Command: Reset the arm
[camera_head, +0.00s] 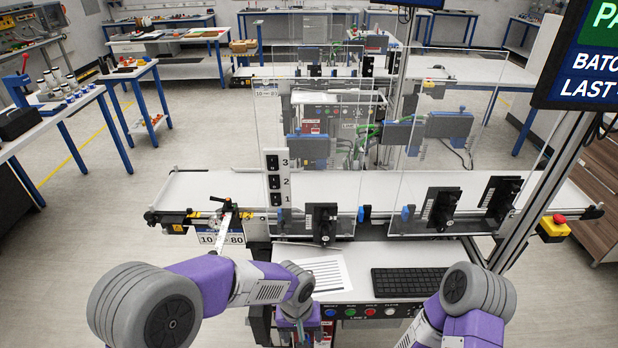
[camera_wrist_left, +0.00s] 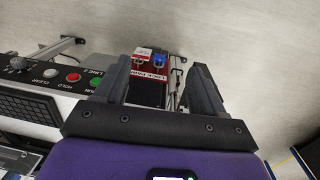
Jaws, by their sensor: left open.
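My left arm (camera_head: 225,283) reaches in from the left, in front of the conveyor, its forearm bent down beside the paper sheet. In the left wrist view my left gripper (camera_wrist_left: 160,80) is open with nothing between its two dark fingers. Beyond the fingers is a red-labelled panel (camera_wrist_left: 152,75) with a red-and-white tag and a blue one. My right arm (camera_head: 463,312) shows at the lower right with its elbow near the keyboard; its gripper is out of view.
A white belt conveyor (camera_head: 230,186) with clear guard panels crosses ahead. A shelf in front holds a paper sheet (camera_head: 322,271), a black keyboard (camera_head: 408,281) and a row of buttons (camera_head: 370,311). A monitor (camera_head: 590,55) hangs at the upper right. Open floor (camera_head: 110,215) lies left.

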